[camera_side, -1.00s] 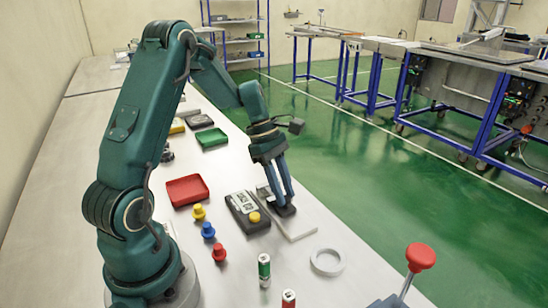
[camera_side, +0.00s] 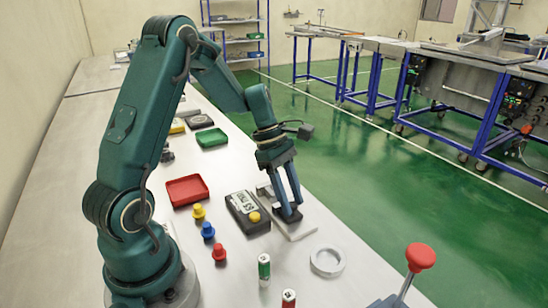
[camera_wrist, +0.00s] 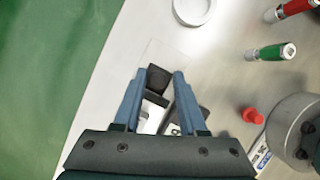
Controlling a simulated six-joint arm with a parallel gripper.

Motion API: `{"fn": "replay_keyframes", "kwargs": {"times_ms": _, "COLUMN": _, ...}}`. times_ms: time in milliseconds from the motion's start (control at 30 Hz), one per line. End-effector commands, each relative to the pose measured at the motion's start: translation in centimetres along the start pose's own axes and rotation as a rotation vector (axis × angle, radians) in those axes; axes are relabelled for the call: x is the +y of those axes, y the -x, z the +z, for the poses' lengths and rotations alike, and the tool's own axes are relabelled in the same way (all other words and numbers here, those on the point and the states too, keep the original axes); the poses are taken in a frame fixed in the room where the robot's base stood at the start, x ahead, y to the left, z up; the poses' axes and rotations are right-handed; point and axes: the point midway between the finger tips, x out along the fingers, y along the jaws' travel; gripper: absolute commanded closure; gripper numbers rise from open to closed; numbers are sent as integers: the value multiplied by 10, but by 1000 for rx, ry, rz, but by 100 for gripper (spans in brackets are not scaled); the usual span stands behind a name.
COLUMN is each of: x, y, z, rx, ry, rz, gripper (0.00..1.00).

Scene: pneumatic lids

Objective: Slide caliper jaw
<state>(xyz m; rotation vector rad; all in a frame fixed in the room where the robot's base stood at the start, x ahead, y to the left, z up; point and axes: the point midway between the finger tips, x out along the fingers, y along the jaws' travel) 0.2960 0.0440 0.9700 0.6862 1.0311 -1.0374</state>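The caliper lies on the white table with its pale beam (camera_side: 301,233) running toward the front right. Its dark sliding jaw (camera_side: 292,214) sits on the beam, and in the wrist view the jaw (camera_wrist: 158,78) is between my fingertips. The exact finger contact is hard to see. A dark box with a digit display (camera_side: 242,202) and a yellow button (camera_side: 254,217) stands just left of the caliper.
A grey ring (camera_side: 327,261) lies in front. Green (camera_side: 264,269) and red (camera_side: 288,299) cylinders stand near it. Yellow (camera_side: 198,213), blue (camera_side: 208,230) and red (camera_side: 219,252) pegs stand left, by a red tray (camera_side: 187,190). A red-knobbed lever (camera_side: 420,257) rises front right.

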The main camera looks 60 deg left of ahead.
Motion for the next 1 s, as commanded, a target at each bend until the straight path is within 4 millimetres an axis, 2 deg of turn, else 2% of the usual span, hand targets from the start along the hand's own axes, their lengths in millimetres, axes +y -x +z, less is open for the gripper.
{"fn": "replay_keyframes", "kwargs": {"times_ms": 167, "x": 1, "y": 4, "z": -1, "rx": 1, "ry": 0, "rz": 5, "gripper": 59}}
{"fn": "replay_keyframes", "kwargs": {"times_ms": 533, "x": 1, "y": 48, "z": 0, "rx": 1, "ry": 0, "rz": 4, "gripper": 59}}
{"fn": "replay_keyframes", "kwargs": {"times_ms": 900, "x": 0, "y": 51, "z": 1, "rx": 0, "ry": -3, "rz": -1, "gripper": 59}}
{"fn": "replay_keyframes", "kwargs": {"times_ms": 1000, "x": 0, "y": 56, "z": 12, "rx": 7, "ry": -43, "rz": 15, "gripper": 59}}
